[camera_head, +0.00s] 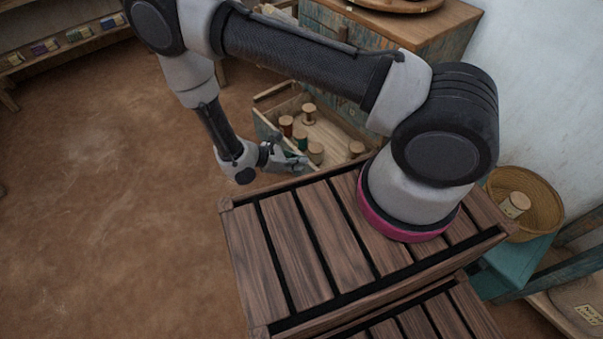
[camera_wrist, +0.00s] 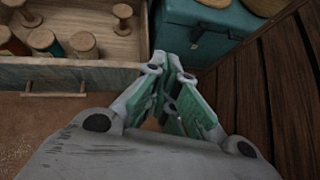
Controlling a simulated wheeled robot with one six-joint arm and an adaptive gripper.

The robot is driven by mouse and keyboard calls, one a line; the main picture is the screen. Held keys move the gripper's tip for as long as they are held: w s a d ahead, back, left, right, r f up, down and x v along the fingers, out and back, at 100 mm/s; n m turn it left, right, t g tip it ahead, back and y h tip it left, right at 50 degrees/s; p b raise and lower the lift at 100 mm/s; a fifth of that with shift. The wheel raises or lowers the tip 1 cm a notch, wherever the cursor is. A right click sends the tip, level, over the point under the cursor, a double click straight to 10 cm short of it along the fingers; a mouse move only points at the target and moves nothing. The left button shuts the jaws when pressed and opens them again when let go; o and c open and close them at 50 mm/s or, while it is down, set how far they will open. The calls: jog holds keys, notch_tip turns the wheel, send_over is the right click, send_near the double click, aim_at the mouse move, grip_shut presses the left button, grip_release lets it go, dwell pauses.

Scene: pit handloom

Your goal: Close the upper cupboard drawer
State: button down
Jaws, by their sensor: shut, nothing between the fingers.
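A cupboard drawer (camera_head: 264,128) is pulled out from the worn teal cupboard (camera_head: 345,28), with several thread spools inside. My arm hides part of the cupboard front. In the wrist view the drawer front (camera_wrist: 100,73) is at the left, with a wooden bar handle (camera_wrist: 54,93). My gripper (camera_head: 303,163) is near the front of the drawer in the head view. In the wrist view my gripper (camera_wrist: 168,62) is shut and empty, with its tips just right of the drawer front's end. I cannot tell whether they touch it.
A teal box (camera_wrist: 205,32) stands right of the drawer in the wrist view. My slatted wooden deck is close by. A wicker basket (camera_head: 530,195) sits at the right by the wall. A shelf (camera_head: 70,45) is at the back left. The earthen floor (camera_head: 110,190) is clear at left.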

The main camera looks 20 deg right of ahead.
jog(key=w+a+f+n+t+y, duration=0.2)
jog(key=w+a+f+n, duration=0.1)
jog(key=a+f, duration=0.45)
jog(key=d+r+x, duration=0.1)
jog(key=r+x, duration=0.1)
jog(key=x, duration=1.2)
jog(key=shift+w+d, duration=0.35)
jog(key=shift+w, duration=0.1)
jog(key=shift+d+f, duration=0.1)
